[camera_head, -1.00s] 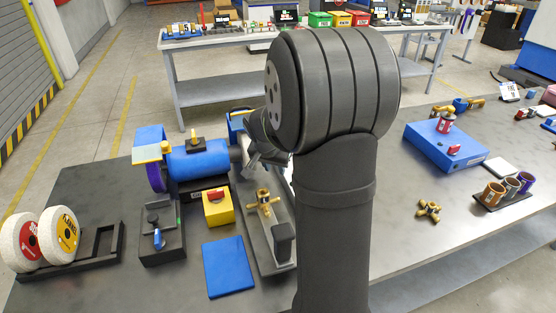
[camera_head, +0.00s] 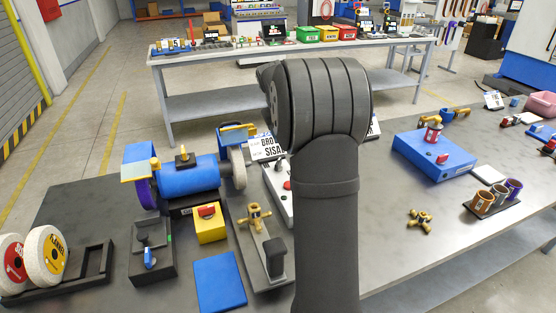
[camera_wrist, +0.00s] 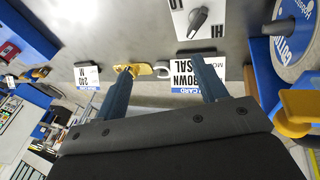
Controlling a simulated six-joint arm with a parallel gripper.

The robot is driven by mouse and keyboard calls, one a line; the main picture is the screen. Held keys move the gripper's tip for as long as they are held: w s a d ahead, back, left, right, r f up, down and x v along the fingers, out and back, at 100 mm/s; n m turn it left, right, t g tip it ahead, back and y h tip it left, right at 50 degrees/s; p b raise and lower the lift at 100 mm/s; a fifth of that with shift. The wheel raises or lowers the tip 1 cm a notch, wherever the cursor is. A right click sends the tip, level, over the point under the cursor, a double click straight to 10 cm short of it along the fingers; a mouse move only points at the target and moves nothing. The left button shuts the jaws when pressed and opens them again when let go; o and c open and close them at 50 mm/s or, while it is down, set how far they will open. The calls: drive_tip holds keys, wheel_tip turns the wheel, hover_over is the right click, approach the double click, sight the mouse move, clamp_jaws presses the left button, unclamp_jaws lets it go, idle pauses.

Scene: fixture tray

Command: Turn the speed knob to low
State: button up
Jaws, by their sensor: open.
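The speed knob (camera_wrist: 198,20) is a dark, elongated knob on a white panel (camera_wrist: 178,22) at the top of the wrist view. "LO" is printed at the panel's upper left and "HI" at its lower right. Which end of the knob points is hard to tell. My gripper (camera_wrist: 163,68) is open and empty, its two dark blue fingers spread below the panel in the picture and apart from the knob. In the head view my arm hides the gripper. A white box with a red button (camera_head: 287,185) shows partly there beside my arm; its knob is not clear.
A blue bench grinder (camera_head: 190,178) stands left of the white box; its wheel (camera_wrist: 296,45) is at the wrist view's right. A brass valve fixture (camera_head: 255,215), a yellow switch box (camera_head: 210,226) and a blue plate (camera_head: 220,282) are nearby. A blue box (camera_head: 435,152) stands right.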

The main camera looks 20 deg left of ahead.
drive_tip(key=a+r+n+g, duration=0.35)
drive_tip(key=r+n, duration=0.25)
drive_tip(key=n, duration=0.4)
drive_tip(key=shift+n+g+y, duration=0.3)
drive_tip(key=shift+g+y, duration=0.1)
drive_tip(key=shift+g, duration=0.05)
drive_tip(key=f, duration=1.7)
drive_tip(key=shift+s+d+f, duration=0.2)
drive_tip(key=shift+c, duration=0.3)
drive_tip(key=c, duration=0.9)
